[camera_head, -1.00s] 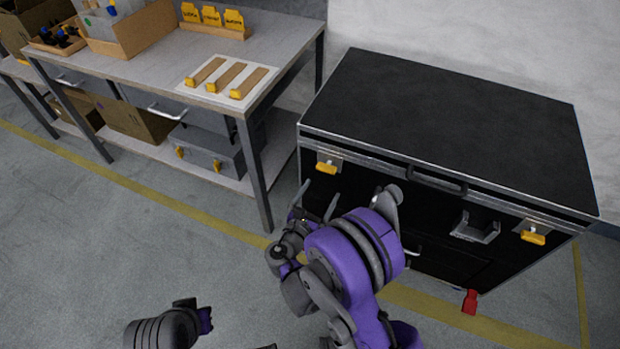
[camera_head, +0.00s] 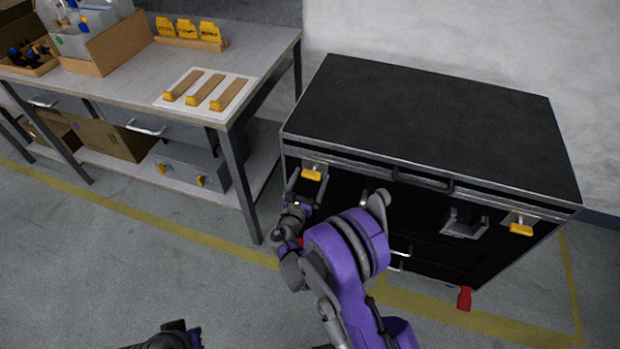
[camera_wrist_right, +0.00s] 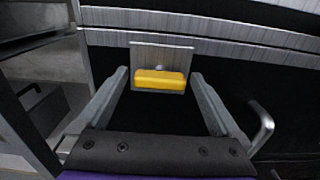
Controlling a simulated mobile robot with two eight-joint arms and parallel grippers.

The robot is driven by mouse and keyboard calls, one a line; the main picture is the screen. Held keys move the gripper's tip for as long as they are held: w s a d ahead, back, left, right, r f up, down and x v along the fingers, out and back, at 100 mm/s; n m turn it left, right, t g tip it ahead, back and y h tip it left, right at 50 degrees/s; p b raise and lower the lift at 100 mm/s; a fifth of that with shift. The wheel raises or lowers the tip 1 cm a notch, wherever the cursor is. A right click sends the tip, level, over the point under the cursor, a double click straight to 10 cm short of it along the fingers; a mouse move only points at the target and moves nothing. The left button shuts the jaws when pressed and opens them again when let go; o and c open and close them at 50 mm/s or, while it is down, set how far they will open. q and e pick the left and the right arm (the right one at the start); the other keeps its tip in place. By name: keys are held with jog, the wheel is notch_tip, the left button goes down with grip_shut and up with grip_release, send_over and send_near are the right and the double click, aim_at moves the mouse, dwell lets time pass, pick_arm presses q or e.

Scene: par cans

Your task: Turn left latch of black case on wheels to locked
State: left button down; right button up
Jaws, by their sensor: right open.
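The black case (camera_head: 440,120) stands at the right against the wall, with a closed lid. Its left latch (camera_head: 312,174) has a yellow handle lying level on a metal plate; it also shows in the right wrist view (camera_wrist_right: 160,80). The right latch (camera_head: 521,229) is yellow too. My right gripper (camera_head: 308,186) is open in front of the left latch. In the right wrist view its fingers (camera_wrist_right: 160,85) stand either side of the yellow handle, with no contact visible. My left arm shows at the bottom edge of the head view, but its fingers cannot be made out.
A workbench (camera_head: 140,75) stands left of the case, with wooden-handled pieces on a white board (camera_head: 205,95) and boxes. A case handle (camera_head: 422,181) lies right of the latch.

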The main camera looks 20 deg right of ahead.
jog(key=c, duration=1.2)
jog(key=shift+m, duration=0.3)
jog(key=m+b, duration=0.1)
jog(key=m, duration=0.2)
jog(key=shift+f, duration=0.1)
jog(key=m+b, duration=0.1)
jog(key=m, duration=0.3)
jog(key=shift+d+m, duration=0.1)
jog(key=shift+m, duration=0.3)
jog(key=m, duration=0.4)
jog(key=shift+m, duration=0.3)
jog(key=m, duration=0.4)
jog(key=shift+f+m+b, duration=0.1)
jog(key=shift+m+b, duration=0.3)
